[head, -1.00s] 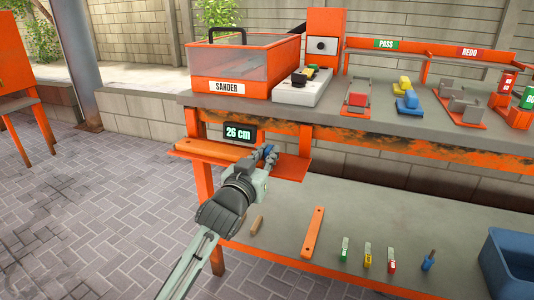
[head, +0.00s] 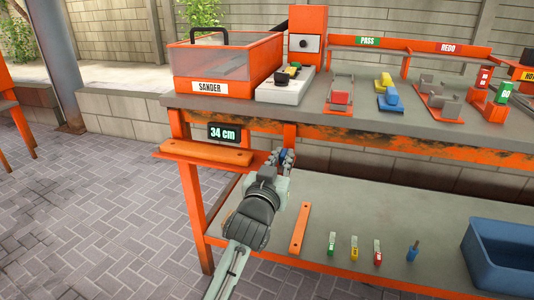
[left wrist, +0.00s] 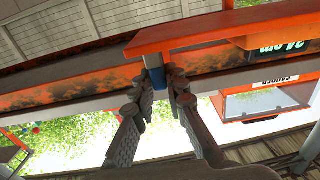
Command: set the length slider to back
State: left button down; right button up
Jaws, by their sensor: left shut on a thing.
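The length slider is an orange ledge (head: 262,163) on the front of the bench, with a blue knob (head: 281,154) near its right end. A dark display (head: 224,132) above the ledge reads 34 cm. My left gripper (head: 285,158) is shut on the blue knob, and its fingers partly hide it in the head view. In the left wrist view the knob (left wrist: 158,78) sits between the two fingers (left wrist: 162,92), under the orange ledge (left wrist: 205,35). My right gripper is not in view.
An orange bar (head: 205,152) lies on the ledge left of the knob. The sander box (head: 225,70) stands on the bench above. The lower shelf holds an orange strip (head: 300,229), several small coloured items and a blue bin (head: 500,255).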

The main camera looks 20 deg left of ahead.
pick_arm(q)
jog(key=c, duration=1.5)
grip_release()
jog(key=shift+c, duration=0.2)
jog(key=shift+s, duration=0.1)
jog(key=s, duration=1.2)
jog(key=shift+a, duration=0.15)
